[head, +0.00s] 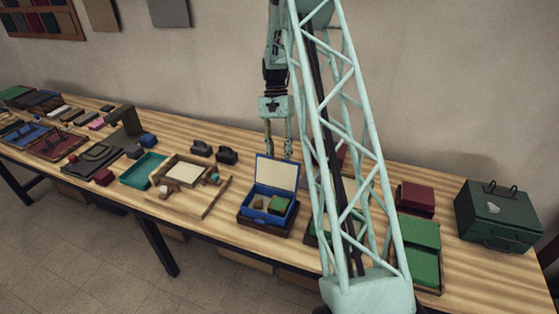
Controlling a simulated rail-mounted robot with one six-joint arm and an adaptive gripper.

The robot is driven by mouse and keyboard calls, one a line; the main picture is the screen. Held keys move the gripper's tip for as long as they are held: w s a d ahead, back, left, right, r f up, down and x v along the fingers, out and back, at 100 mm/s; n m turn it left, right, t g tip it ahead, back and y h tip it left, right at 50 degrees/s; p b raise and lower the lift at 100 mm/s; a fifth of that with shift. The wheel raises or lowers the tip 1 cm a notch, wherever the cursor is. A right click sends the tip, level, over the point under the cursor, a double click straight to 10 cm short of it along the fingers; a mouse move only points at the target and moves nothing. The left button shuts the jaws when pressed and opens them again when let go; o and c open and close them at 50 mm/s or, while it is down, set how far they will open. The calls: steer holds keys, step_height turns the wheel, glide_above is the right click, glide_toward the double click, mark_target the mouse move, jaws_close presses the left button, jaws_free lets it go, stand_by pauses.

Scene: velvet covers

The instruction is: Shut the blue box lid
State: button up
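The blue box (258,214) stands on a dark brown base (262,230) near the front edge of the workbench. Its lid (277,172) is raised, tilted back from the rear edge, with a cream inner face and blue rim. Inside the box are a green block (279,203) and a smaller tan item (258,202). My gripper (279,153) points down just behind the lid's top edge in this view. Its two fingers are apart with nothing visible between them. Whether a fingertip touches the lid cannot be told.
My pale green lattice column hides part of the bench right of the box. Left are a wooden tray (181,206), a teal tray (144,169) and small black items (227,155). Right are green panels (420,248), a dark red box (415,199) and a dark green case (497,215).

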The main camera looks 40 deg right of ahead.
steer(key=shift+s+a+f, duration=0.15)
steer(key=shift+s+f, duration=0.05)
steer(key=shift+f, duration=0.3)
jaws_close()
